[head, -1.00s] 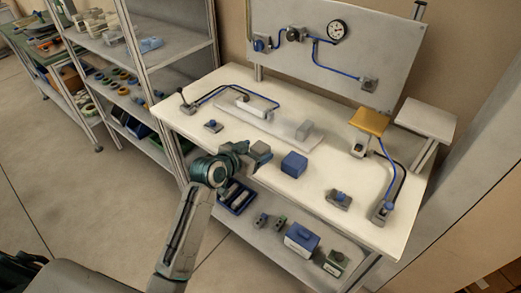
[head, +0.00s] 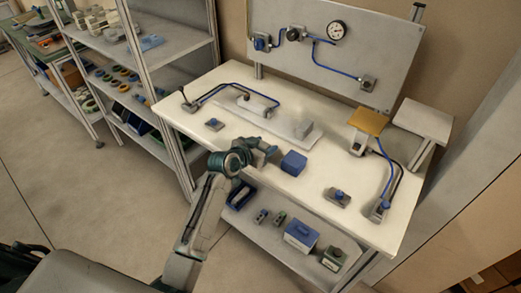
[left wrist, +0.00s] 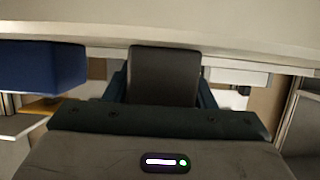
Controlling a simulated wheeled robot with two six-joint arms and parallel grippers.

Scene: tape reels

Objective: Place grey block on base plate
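The pale, long base plate (head: 281,126) lies on the white table. A light grey block (head: 303,128) stands at its right end. My left gripper (head: 266,152) is at the table's front edge, in front of the plate and left of a blue block (head: 293,163). In the left wrist view a darker grey block (left wrist: 165,76) sits between the two dark fingers of my left gripper (left wrist: 164,92), which is shut on it. The blue block also shows at the left there (left wrist: 40,66). My right gripper is not in view.
Blue-tubed fittings stand at the back left (head: 240,88) and right (head: 378,208) of the table (head: 260,190). A yellow-topped stand (head: 368,121) is at the right. A small blue-topped part (head: 338,196) lies near the front. A shelf with bins is below.

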